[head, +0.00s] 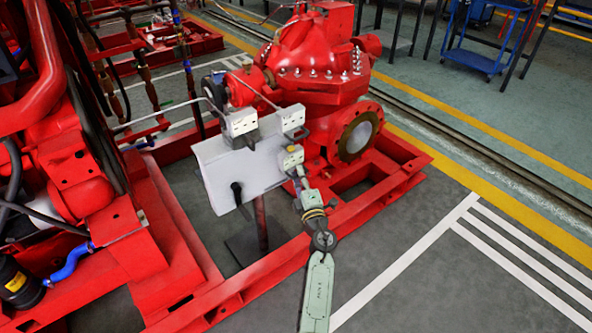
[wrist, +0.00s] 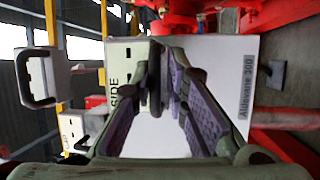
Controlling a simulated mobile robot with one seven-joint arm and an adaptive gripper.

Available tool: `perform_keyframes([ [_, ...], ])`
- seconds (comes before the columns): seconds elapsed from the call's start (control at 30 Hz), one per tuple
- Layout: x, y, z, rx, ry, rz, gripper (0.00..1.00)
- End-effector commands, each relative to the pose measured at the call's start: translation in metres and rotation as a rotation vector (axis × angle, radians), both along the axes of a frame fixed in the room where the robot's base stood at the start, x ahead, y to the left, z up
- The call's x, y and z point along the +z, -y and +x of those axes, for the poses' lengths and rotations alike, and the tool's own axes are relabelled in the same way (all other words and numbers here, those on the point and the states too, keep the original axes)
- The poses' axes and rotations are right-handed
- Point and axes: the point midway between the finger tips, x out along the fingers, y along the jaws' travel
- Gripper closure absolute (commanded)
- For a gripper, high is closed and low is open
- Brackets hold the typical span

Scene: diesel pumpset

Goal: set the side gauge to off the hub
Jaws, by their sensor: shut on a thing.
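A white panel (head: 222,172) stands on a post beside the red machine. In the wrist view the panel (wrist: 205,70) reads "Aldevane 300". The side gauge is a white block (head: 290,157) at the panel's right edge; in the wrist view the block (wrist: 116,72) carries the letters "SIDE". My gripper (head: 299,180) reaches it from the front. In the wrist view my gripper's fingers (wrist: 156,80) close on a dark grip in front of the block. Where the gauge stands relative to the hub cannot be told.
Two more white blocks with dark grips sit above, at left (head: 239,123) and right (head: 291,117), with thin rods reaching left. The red base rail (head: 352,208) runs close to my gripper. Open floor (head: 430,255) lies right.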

Motion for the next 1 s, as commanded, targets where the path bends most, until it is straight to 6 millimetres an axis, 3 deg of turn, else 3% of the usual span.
perform_keyframes([
  [0.03, 0.008, 0.003, 0.000, -0.001, 0.012, 0.008, 1.00],
  [0.17, 0.008, 0.003, 0.000, -0.001, 0.012, 0.008, 1.00],
  [0.2, 0.008, 0.003, 0.000, -0.002, 0.012, 0.008, 0.83],
  [0.37, 0.006, 0.002, 0.000, -0.002, 0.010, 0.006, 0.73],
  [0.77, 0.001, 0.003, -0.007, -0.001, 0.005, 0.002, 0.72],
  [1.0, -0.006, 0.013, -0.050, -0.002, 0.003, 0.002, 0.72],
])
